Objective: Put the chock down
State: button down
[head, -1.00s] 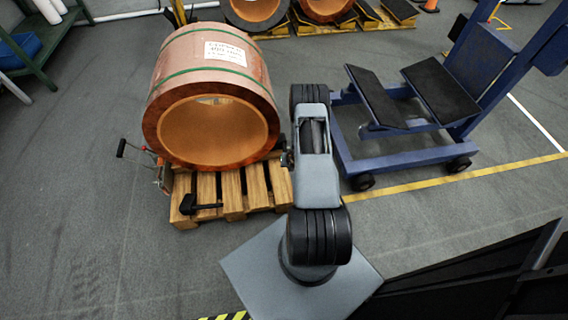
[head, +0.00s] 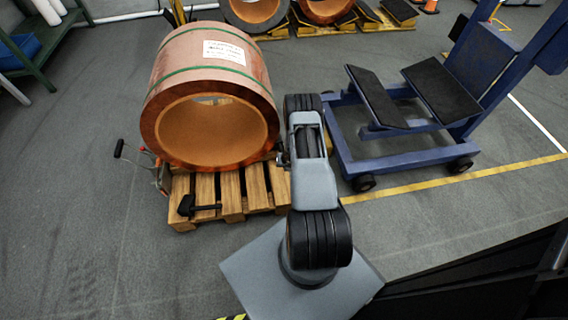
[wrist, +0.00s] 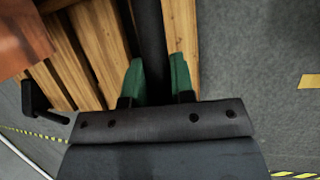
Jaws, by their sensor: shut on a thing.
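My gripper (wrist: 156,82) shows in the wrist view, its two green fingers shut on a black bar, the handle of the chock (wrist: 151,45). The bar runs up out of the picture, above or against the slats of the wooden pallet (wrist: 94,45); I cannot tell whether it touches them. The chock's far end is out of view. In the head view my arm hides the gripper and most of the held chock. A second black chock (head: 187,206) with a handle lies at the pallet's front left; it also shows in the wrist view (wrist: 37,101).
A large copper coil (head: 213,80) with green straps rests on the pallet (head: 232,204). A red-and-black handled tool (head: 150,160) stands at its left. A blue wheeled frame (head: 400,163) stands to the right. Grey floor is clear at front left.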

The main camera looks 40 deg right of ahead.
jog(key=shift+f, duration=0.1)
jog(key=c, duration=1)
grip_release()
jog(key=shift+o, duration=0.2)
jog(key=p+v, duration=0.3)
jog(key=v, duration=0.9)
jog(key=shift+p, duration=0.35)
